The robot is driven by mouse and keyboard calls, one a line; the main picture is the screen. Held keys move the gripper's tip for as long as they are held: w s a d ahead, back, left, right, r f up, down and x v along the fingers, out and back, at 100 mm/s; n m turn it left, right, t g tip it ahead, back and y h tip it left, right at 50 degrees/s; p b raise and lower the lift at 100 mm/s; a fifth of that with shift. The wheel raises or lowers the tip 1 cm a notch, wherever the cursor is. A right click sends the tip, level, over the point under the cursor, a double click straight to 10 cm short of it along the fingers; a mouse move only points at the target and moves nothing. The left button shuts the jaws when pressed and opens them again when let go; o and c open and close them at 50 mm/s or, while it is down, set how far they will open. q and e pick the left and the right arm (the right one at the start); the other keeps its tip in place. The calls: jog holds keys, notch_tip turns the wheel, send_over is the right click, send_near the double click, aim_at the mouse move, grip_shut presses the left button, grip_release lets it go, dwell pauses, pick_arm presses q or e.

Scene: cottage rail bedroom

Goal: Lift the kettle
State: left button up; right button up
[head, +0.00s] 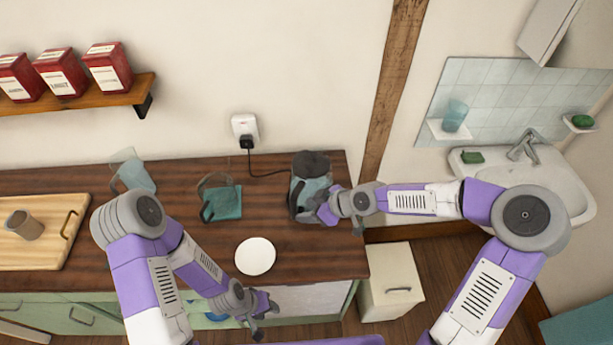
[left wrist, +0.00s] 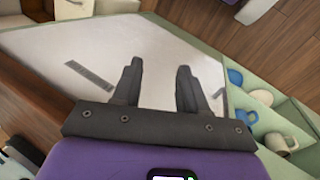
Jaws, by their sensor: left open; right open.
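The kettle (head: 312,187), with a grey-teal body and a dark lid, stands upright at the back right of the dark wooden counter (head: 290,235). My right gripper (head: 327,211) is open at the kettle's lower right side, overlapping it in the head view. I cannot tell whether the fingers touch it or are around its handle. My left gripper (head: 264,308) is open and empty, low in front of the counter's front edge. The left wrist view shows its two fingers (left wrist: 160,85) apart with nothing between them.
A teal container (head: 222,203) and a clear jug (head: 135,172) stand left of the kettle. A white plate (head: 255,256) lies in front. A cord runs to the wall socket (head: 245,129). A cutting board (head: 70,215) holds a cup (head: 24,225). Cups (left wrist: 246,116) sit on low shelves.

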aim_at(294, 210)
jog(key=shift+b+x, duration=0.3)
jog(key=shift+x, duration=0.9)
jog(key=shift+w+a+f, duration=0.15)
jog(key=shift+a+f, duration=0.05)
jog(key=shift+f, duration=0.05)
jog(key=x, duration=0.4)
jog(key=shift+w+f+b, duration=0.2)
jog(key=shift+w+b, duration=0.1)
grip_shut()
